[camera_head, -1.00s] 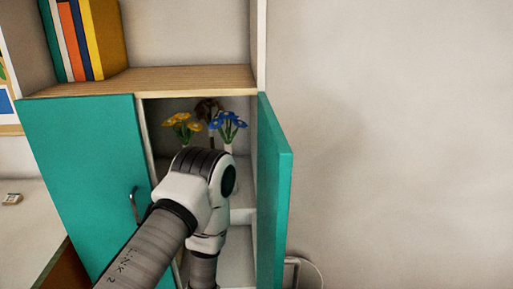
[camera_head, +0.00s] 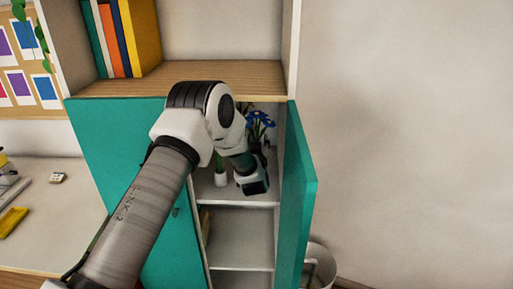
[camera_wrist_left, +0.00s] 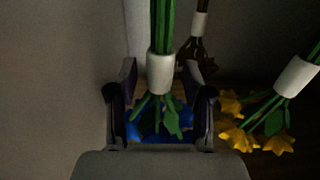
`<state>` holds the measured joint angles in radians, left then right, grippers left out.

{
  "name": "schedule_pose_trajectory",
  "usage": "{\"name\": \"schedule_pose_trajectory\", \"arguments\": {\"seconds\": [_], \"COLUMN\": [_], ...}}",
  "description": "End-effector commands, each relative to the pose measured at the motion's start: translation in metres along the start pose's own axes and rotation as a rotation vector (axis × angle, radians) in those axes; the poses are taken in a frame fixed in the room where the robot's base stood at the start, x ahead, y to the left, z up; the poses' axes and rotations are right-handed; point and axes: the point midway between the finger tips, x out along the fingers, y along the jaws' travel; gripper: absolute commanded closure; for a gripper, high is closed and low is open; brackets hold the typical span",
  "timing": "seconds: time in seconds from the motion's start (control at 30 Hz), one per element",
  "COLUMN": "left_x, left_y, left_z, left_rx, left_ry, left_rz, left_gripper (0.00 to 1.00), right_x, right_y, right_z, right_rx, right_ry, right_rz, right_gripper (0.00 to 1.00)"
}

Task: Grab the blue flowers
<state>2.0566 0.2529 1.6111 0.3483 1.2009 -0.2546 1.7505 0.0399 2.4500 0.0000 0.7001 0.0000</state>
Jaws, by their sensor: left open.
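The blue flowers (camera_head: 261,119) stand in the open cabinet, partly hidden behind my left arm. In the left wrist view their blue blooms (camera_wrist_left: 165,131) show low in the picture, with green stems and a white band (camera_wrist_left: 160,72) above. My left gripper (camera_wrist_left: 160,88) is open, with one finger on each side of the blue flowers' stems near the white band. I cannot tell whether the fingers touch them. In the head view my left gripper (camera_head: 254,181) is inside the cabinet opening, its fingers not clear. My right gripper is not in view.
Yellow flowers (camera_wrist_left: 255,138) with a white band are close beside in the left wrist view, and a brown bunch (camera_wrist_left: 196,50) is behind. The open teal door (camera_head: 301,205) is just right of my arm. The closed left door (camera_head: 118,155) and shelf (camera_head: 240,240) are near.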

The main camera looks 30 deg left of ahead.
Motion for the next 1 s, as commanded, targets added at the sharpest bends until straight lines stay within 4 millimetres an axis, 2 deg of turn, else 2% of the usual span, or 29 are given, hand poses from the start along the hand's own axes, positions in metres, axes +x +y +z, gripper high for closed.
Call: {"name": "schedule_pose_trajectory", "arguments": {"seconds": [0.17,0.27,0.3,0.33,0.77,1.0], "left_x": [0.000,0.000,0.000,0.000,0.000,0.000], "left_y": [0.000,0.000,0.000,0.000,0.001,0.000], "left_z": [0.001,0.001,0.001,0.001,-0.002,-0.030], "left_rx": [0.000,0.000,0.000,0.000,-0.001,-0.003], "left_ry": [-0.001,-0.001,-0.001,-0.001,-0.001,0.002], "left_rz": [0.001,0.001,0.001,0.001,0.001,0.000], "left_gripper": [0.50,0.82,0.96,1.00,1.00,1.00], "right_x": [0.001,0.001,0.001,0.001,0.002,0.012], "right_y": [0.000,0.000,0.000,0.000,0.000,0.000], "right_z": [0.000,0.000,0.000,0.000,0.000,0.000], "right_rx": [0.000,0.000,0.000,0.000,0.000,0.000], "right_ry": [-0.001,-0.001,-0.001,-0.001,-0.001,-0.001], "right_rz": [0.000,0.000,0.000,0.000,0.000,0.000], "right_gripper": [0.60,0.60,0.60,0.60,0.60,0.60]}}
